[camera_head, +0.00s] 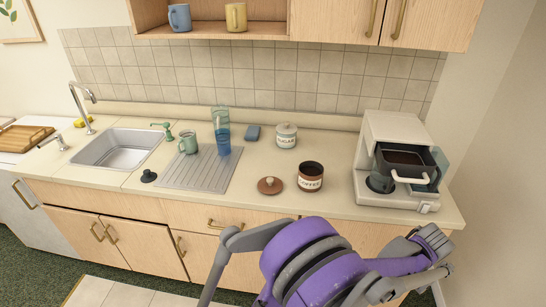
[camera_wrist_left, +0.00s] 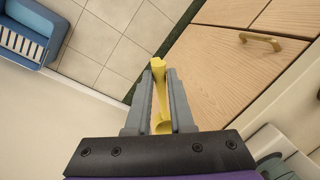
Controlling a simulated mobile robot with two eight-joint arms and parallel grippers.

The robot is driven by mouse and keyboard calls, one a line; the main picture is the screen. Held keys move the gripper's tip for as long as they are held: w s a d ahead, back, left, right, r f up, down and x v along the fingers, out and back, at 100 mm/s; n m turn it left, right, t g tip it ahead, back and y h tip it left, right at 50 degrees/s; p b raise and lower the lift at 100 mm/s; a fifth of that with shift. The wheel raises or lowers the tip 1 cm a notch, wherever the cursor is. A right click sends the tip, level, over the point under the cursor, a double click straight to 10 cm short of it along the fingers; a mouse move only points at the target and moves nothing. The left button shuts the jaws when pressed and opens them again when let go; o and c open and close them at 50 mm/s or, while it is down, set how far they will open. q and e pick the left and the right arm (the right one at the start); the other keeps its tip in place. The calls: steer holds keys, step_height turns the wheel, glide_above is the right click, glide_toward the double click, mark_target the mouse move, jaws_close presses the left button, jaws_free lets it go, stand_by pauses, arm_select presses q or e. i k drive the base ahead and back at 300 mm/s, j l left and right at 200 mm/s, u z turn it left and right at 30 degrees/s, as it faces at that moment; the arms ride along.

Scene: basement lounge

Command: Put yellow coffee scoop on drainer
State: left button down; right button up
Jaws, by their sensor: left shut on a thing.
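In the left wrist view, my left gripper (camera_wrist_left: 164,72) is shut on the yellow coffee scoop (camera_wrist_left: 159,94). The scoop's long handle lies between the fingers, and its wider part is near the gripper's palm, partly hidden. The scoop cannot be made out in the head view. The drainer (camera_head: 205,177) is a flat, grey, ridged board on the counter to the right of the sink. A green mug (camera_head: 188,143) and a blue glass (camera_head: 222,137) stand at its back part; its front part is bare. My right gripper is not in view.
A coffee machine (camera_head: 395,150) is at the counter's right end. A black stopper (camera_head: 148,176) lies by the sink (camera_head: 118,150).

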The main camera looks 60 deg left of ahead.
mark_target(215, 169)
steer(key=k+j+u, duration=0.1)
steer(key=j, duration=0.25)
steer(key=k+j+u, duration=0.1)
steer(key=j, duration=0.2)
steer(key=k+j, duration=0.2)
steer(key=j, duration=0.15)
steer(key=k+j+u, duration=0.15)
steer(key=j, duration=0.2)
steer(key=j+u, duration=0.1)
steer(key=j, duration=0.25)
steer(key=k, duration=0.05)
